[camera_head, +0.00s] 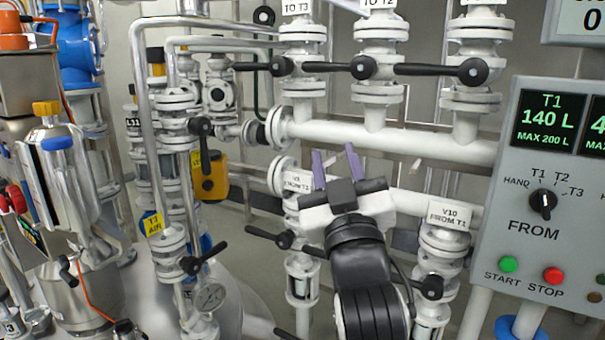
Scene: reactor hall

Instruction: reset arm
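My gripper (336,168) is in the lower middle of the head camera view, at the end of my black and white arm. Its two purple fingers point up and stand apart, with nothing visible between them. It is in front of the white pipes and hides part of the valve column behind it. Whether it touches any pipe cannot be told from this one view.
A control panel (526,240) with a FROM dial and green and red buttons is at right. Valves with black handles (363,68) line the top. The V10 valve (443,243) stands right of my arm. Steel vessels and a gauge (210,297) are at left.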

